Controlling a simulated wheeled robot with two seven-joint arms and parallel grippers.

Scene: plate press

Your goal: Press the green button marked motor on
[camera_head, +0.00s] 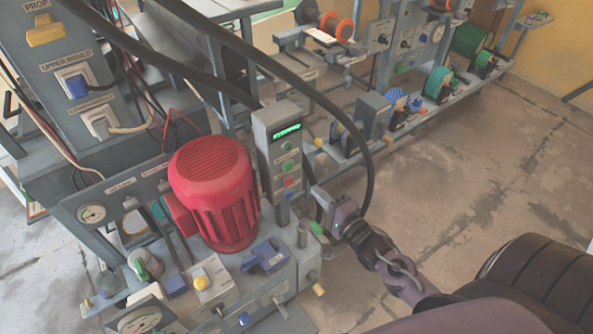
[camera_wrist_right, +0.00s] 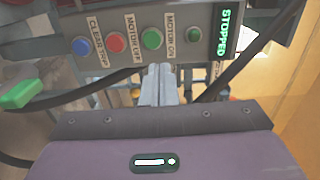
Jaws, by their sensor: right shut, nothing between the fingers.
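The green motor on button (camera_wrist_right: 152,39) shows on the grey control panel in the right wrist view, with the label MOTOR ON beside it. In the head view the green button (camera_head: 287,166) is on the upright control box (camera_head: 270,155). My right gripper (camera_wrist_right: 158,70) is shut and empty, with its fingertips just below the green button in the wrist picture. I cannot tell whether they touch the panel. In the head view my right gripper (camera_head: 320,194) is beside the lower right of the box. My left gripper is not in view.
A red button (camera_wrist_right: 117,42), a blue button (camera_wrist_right: 81,46) and a small dark green lamp (camera_wrist_right: 193,34) share the panel. The display (camera_wrist_right: 225,31) reads STOPPED. A red motor (camera_head: 215,190) stands left of the box. A black hose (camera_head: 369,160) arches close to my right gripper.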

